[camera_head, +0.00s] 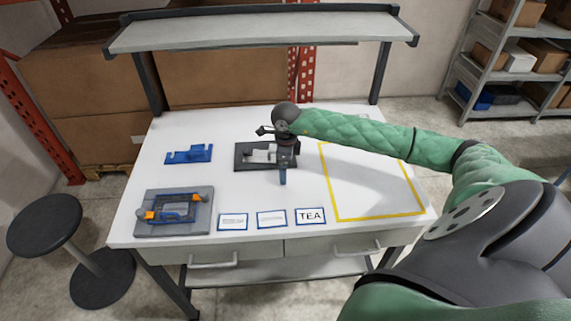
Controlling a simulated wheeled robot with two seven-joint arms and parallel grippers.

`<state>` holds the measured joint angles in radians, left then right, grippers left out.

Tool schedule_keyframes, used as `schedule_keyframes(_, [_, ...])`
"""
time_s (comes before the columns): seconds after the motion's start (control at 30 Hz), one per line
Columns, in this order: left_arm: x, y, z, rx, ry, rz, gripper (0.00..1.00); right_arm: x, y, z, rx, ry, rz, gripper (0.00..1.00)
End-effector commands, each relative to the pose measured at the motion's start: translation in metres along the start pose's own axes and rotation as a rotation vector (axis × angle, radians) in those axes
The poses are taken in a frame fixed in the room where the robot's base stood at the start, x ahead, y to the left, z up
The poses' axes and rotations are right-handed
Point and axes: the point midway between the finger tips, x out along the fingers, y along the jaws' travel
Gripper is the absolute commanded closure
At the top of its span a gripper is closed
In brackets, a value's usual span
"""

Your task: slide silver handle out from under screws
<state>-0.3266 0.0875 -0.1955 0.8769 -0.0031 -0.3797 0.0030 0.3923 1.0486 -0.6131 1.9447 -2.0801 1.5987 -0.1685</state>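A silver-white part (260,152), likely the silver handle, lies on a dark rectangular base (243,164) near the middle of the white table. Screws are too small to make out. My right gripper (283,177) reaches down over the right side of that base, and the gripper and wrist hide part of it. The gripper's fingertips are seen edge-on, with a blue tip low down. I cannot tell whether it touches or holds the silver part. My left gripper is not in view.
A blue bracket (188,154) lies at the back left. A grey fixture (150,226) with orange and blue parts sits at the front left. Labels, one reading TEA (310,216), line the front edge. A yellow outlined area (334,196) is clear. A shelf (260,31) spans above the back.

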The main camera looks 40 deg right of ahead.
Motion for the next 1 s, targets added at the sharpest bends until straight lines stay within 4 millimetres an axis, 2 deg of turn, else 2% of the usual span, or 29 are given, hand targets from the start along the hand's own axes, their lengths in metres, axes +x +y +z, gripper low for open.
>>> schedule_keyframes(0.03, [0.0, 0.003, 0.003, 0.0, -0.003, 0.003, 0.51, 0.007, 0.01, -0.001, -0.009, 0.01, 0.02, 0.24])
schedule_keyframes(0.23, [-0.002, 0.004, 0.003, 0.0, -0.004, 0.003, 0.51, 0.001, 0.01, -0.001, -0.009, 0.01, 0.019, 0.24])
schedule_keyframes(0.4, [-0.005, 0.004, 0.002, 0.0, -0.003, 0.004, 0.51, -0.011, 0.009, -0.001, -0.009, 0.01, 0.018, 0.26])
schedule_keyframes(0.43, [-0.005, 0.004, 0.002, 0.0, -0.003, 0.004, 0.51, -0.013, 0.009, -0.001, -0.009, 0.009, 0.018, 0.39])
schedule_keyframes(0.5, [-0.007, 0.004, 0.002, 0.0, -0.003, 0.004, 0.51, -0.019, 0.008, 0.0, -0.008, 0.007, 0.015, 1.0])
schedule_keyframes(1.0, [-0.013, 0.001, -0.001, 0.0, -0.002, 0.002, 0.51, -0.053, 0.003, 0.0, -0.003, 0.003, 0.007, 1.0])
